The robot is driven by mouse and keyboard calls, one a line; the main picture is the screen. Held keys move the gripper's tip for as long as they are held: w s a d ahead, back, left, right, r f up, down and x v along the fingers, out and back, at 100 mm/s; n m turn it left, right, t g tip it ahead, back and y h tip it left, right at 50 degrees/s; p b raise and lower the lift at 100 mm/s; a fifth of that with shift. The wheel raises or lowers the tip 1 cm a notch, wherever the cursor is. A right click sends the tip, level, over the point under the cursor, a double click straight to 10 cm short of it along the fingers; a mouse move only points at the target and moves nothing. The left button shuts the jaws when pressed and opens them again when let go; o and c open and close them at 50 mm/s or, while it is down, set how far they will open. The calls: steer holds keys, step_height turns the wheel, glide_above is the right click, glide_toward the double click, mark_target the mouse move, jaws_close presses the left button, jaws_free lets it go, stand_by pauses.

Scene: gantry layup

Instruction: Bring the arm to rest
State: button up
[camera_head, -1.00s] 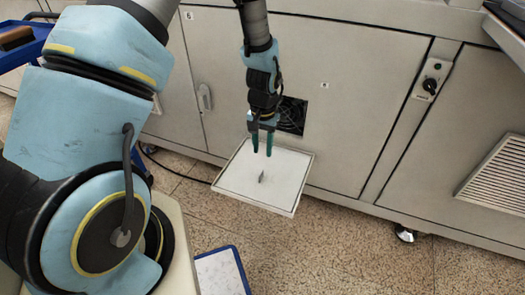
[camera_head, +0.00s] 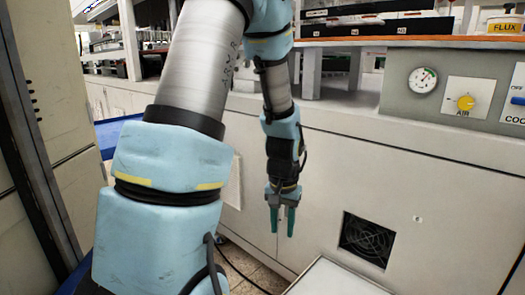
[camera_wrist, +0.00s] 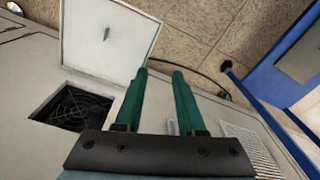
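My gripper (camera_head: 282,230) hangs with its green fingers pointing down in front of the pale cabinet, left of the fan grille. In the wrist view my gripper (camera_wrist: 160,72) has its two fingers apart, with nothing between them. A white board (camera_head: 338,279) lies low at the bottom of the head view. The board also shows in the wrist view (camera_wrist: 82,35), beyond the fingertips and to their left. A small dark-grey piece (camera_wrist: 106,33) lies on the board and is outside the head view.
The cabinet front (camera_head: 340,165) with its fan grille (camera_head: 366,240) stands behind my gripper. A worktop with an orange edge (camera_head: 390,42), a gauge (camera_head: 422,80) and an AIR knob (camera_head: 466,102) is above. A blue-framed thing (camera_wrist: 275,80) stands at right in the wrist view.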

steer(key=s+a+r+n, duration=0.2)
steer(key=a+r, duration=0.2)
steer(key=a, duration=0.2)
steer(key=s+a+r+n, duration=0.1)
steer(key=s+a+r, duration=0.2)
steer(key=a, duration=0.3)
step_height(320, 180, up, 20)
steer(key=p, duration=1.9)
steer(key=shift+t+p, duration=0.3)
steer(key=shift+t, duration=0.1)
steer(key=shift+s+a, duration=0.1)
steer(key=shift+c, duration=0.2)
